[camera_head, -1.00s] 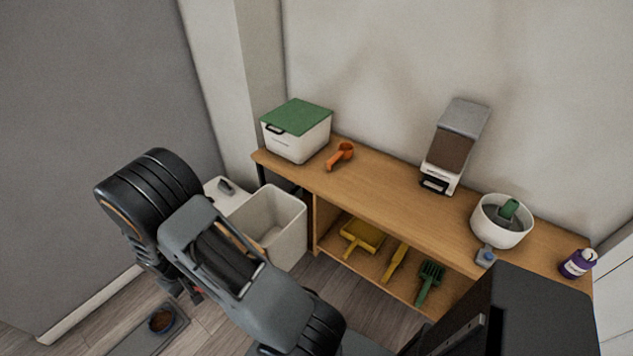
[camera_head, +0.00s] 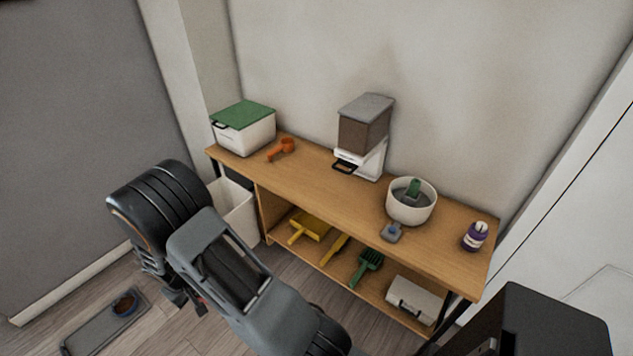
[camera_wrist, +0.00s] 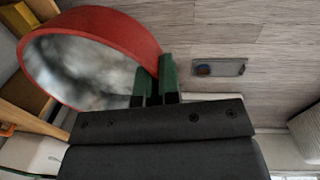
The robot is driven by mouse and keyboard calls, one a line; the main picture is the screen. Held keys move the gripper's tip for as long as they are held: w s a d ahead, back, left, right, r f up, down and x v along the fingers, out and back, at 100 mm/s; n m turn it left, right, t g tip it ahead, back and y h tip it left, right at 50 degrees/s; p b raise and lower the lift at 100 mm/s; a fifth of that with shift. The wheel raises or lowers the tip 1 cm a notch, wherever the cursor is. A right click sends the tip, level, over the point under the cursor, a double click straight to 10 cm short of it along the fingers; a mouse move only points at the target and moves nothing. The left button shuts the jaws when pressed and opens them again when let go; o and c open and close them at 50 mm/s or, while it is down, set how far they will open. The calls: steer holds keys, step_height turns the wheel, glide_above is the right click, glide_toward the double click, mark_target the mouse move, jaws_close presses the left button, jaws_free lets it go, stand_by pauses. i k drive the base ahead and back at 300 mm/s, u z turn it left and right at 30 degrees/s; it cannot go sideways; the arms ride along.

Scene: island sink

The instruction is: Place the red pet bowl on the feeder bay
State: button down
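The red pet bowl (camera_wrist: 93,22) fills the upper left of the wrist view, its pale shiny inside showing. My gripper (camera_wrist: 156,85) has green fingertips closed on the edge of the bowl's rim. In the head view my arm hides the bowl, and the fingertips cannot be made out. A grey floor mat (camera_head: 86,335) holds a blue bowl (camera_head: 125,304) with brown contents near its far end; the mat also shows small in the wrist view (camera_wrist: 233,67). A food dispenser (camera_head: 366,125) with a white base stands on the wooden bench. I cannot tell which of these is the feeder bay.
The wooden bench (camera_head: 315,181) carries a green-lidded box (camera_head: 244,128), an orange scoop (camera_head: 281,149), a white round bowl (camera_head: 411,201) and a purple bottle (camera_head: 475,237). Yellow and green tools lie on its lower shelf. A white bin (camera_head: 233,205) stands at its left end.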

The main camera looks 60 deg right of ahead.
mark_target(352, 188)
steer(key=z, duration=1.4)
